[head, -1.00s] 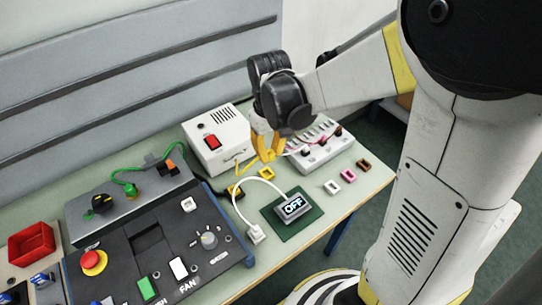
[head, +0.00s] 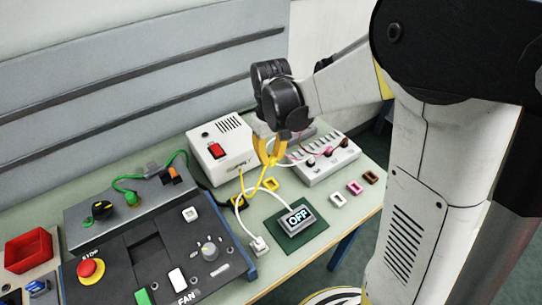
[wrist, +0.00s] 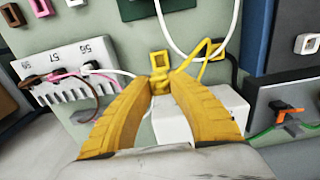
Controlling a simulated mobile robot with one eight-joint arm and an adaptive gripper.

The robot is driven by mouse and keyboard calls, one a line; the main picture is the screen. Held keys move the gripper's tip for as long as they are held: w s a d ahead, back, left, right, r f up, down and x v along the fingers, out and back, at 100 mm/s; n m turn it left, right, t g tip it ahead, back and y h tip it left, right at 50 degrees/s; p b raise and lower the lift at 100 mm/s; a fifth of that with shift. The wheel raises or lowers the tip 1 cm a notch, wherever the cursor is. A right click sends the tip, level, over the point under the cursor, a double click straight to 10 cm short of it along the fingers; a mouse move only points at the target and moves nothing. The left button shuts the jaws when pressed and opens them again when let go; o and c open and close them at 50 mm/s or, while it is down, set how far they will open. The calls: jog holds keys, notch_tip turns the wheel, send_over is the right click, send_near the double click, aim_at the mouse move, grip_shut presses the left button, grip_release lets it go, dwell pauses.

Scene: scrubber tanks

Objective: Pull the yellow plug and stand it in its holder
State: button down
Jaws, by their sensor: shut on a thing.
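My gripper (head: 268,160) is shut on the yellow plug (wrist: 160,84), which is small and mostly hidden between the yellow fingertips. In the wrist view my fingers (wrist: 160,92) meet around it. The plug's yellow cord (wrist: 206,56) loops off to the right there; in the head view it runs down to the left. The yellow holder (head: 270,184), a small square frame on the bench, lies just below the fingertips in the head view. It shows right beyond them in the wrist view (wrist: 158,60). I cannot tell the gap between plug and holder.
A white box with a red switch (head: 217,150) stands close left of my gripper. A white socket strip (head: 325,163) with plugs is to the right. White (head: 338,200), pink (head: 355,188) and brown (head: 371,177) holders line the bench. An OFF display (head: 298,217) sits in front.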

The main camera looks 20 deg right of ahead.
jog(key=b, duration=0.6)
send_over(271, 186)
jog(key=shift+f, duration=3.9)
jog(key=shift+f, duration=0.1)
jog(key=shift+f+b, duration=0.7)
jog(key=shift+f, duration=0.25)
jog(key=c, duration=0.8)
grip_release()
